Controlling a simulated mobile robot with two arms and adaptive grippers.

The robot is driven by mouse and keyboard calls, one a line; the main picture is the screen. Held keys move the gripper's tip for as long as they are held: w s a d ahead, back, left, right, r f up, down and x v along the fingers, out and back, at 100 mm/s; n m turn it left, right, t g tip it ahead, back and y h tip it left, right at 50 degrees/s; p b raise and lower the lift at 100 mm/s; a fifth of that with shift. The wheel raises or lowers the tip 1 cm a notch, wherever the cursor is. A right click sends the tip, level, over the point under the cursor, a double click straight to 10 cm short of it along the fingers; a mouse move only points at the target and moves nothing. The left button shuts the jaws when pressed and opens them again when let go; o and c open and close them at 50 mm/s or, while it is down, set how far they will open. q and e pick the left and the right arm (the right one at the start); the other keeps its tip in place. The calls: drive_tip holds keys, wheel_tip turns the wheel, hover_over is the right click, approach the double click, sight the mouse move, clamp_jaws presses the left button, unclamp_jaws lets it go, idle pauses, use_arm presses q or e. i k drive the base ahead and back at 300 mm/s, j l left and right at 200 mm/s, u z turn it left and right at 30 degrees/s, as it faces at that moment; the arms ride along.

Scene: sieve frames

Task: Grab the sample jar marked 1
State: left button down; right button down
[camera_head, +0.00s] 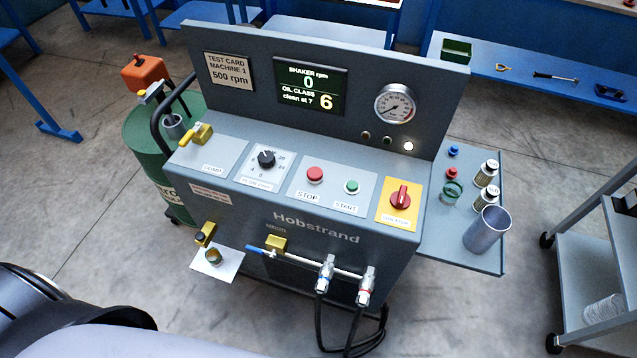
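Two small jars with pale lids stand on the grey side shelf (432,240) at the right of the machine. The farther jar (487,172) and the nearer jar (485,200) carry markings on their lids that are too small to read, so I cannot tell which is marked 1. A dark and pale part of my own body shows at the lower left. Neither of my grippers is in view.
A blue knob-like piece (453,151), a red one (451,174) and a green ring (452,190) share the shelf. The Hobstrand machine (315,232) fills the middle. A grey cart (590,270) stands at the right, with floor between it and the shelf.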

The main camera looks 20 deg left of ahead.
sight(214, 257)
drive_tip(key=u, duration=1.65)
drive_tip(key=z, duration=0.45)
drive_tip(key=i+j+z, duration=0.15)
drive_tip(key=z, duration=0.25)
drive_tip(key=j+z, duration=0.4)
drive_tip(key=i+j+z, duration=0.15)
drive_tip(key=z, duration=0.3)
drive_tip(key=j+z, duration=0.6)
drive_tip(key=z, duration=0.2)
